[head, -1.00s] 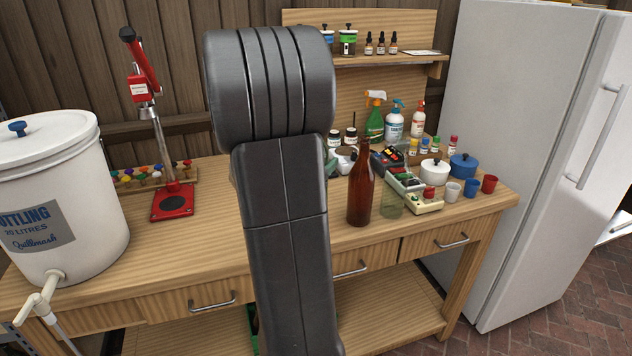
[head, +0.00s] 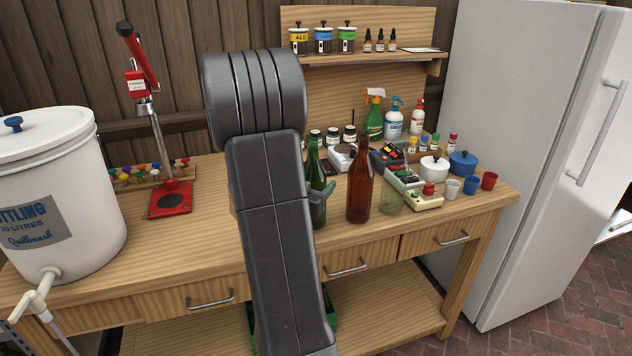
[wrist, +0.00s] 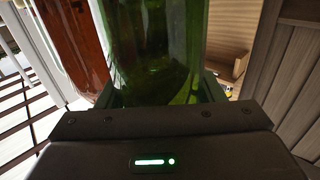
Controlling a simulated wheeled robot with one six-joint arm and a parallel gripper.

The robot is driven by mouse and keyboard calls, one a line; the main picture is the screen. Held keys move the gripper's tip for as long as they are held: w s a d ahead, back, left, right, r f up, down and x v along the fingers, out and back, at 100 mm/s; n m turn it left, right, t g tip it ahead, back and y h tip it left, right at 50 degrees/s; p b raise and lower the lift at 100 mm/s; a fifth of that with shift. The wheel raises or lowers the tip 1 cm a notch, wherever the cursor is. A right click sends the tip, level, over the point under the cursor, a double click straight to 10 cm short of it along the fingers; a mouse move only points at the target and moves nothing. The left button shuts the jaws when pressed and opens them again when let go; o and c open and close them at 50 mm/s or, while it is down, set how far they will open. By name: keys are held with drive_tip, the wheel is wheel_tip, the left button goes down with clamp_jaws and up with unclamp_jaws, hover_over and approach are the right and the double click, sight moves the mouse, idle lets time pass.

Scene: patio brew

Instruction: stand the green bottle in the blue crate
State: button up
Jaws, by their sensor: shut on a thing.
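The green bottle (head: 313,160) stands upright on or just above the workbench, behind my arm in the head view. My gripper (head: 319,198) is shut on the bottle's body. In the wrist view the green bottle (wrist: 155,50) fills the middle, between the fingers. A brown bottle (head: 360,187) stands close on its right in the head view, and shows at left in the wrist view (wrist: 72,40). I see no blue crate.
A green crate (head: 331,308) is partly visible on the lower shelf, behind my arm. A clear glass (head: 391,202), pots and small cups stand to the right. A red capper (head: 171,198) and a white bucket (head: 60,190) stand left. Bare worktop lies left of my arm.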

drive_tip(key=shift+f, duration=0.1)
drive_tip(key=o, duration=1.2)
drive_tip(key=v, duration=1.2)
drive_tip(key=shift+b, duration=0.4)
drive_tip(key=shift+w+d, duration=0.1)
